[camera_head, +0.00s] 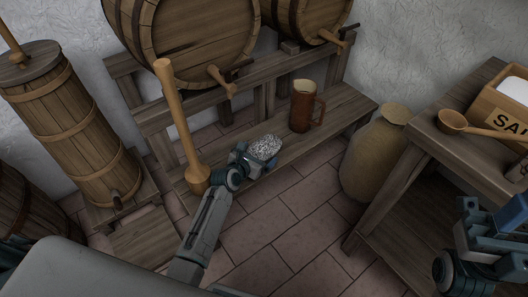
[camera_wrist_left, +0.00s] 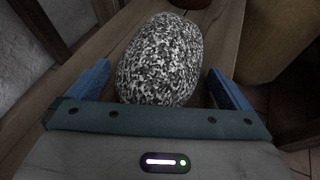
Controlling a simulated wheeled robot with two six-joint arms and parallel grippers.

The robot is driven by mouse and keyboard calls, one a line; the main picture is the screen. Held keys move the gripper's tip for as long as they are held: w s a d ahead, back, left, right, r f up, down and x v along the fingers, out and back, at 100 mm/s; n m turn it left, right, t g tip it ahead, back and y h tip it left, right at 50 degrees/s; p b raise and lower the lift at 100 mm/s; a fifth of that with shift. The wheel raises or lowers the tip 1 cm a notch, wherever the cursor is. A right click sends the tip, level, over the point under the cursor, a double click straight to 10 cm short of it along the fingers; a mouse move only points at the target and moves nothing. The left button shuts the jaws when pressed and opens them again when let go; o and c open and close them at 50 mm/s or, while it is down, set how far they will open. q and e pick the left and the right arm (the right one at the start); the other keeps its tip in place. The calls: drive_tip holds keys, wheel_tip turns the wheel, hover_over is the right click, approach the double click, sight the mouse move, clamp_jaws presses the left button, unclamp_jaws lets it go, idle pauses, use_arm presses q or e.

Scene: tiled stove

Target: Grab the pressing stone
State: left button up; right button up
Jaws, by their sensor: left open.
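The pressing stone (camera_head: 266,146) is a speckled grey, rounded stone on the low wooden bench under the barrels. It fills the upper middle of the left wrist view (camera_wrist_left: 160,60). My left gripper (camera_head: 256,156) is at the near side of the stone. In the left wrist view, its blue fingers (camera_wrist_left: 160,88) are open, one to each side of the stone's near end. I cannot tell whether they touch it. My right gripper (camera_head: 495,215) is at the right edge, away from the stone; its jaw state is unclear.
A brown mug (camera_head: 302,108) stands on the bench behind the stone. A long wooden pestle (camera_head: 180,125) stands left of my left gripper. A clay jar (camera_head: 373,155) stands right of the bench. A table with a wooden ladle (camera_head: 455,121) and a salt box (camera_head: 499,113) is at right.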

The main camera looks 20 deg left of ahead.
use_arm(q)
drive_tip(key=shift+w, duration=0.2)
drive_tip(key=c, duration=1.7)
drive_tip(key=shift+w+r, duration=0.1)
drive_tip(key=shift+r, duration=0.05)
drive_tip(key=shift+c, duration=1.2)
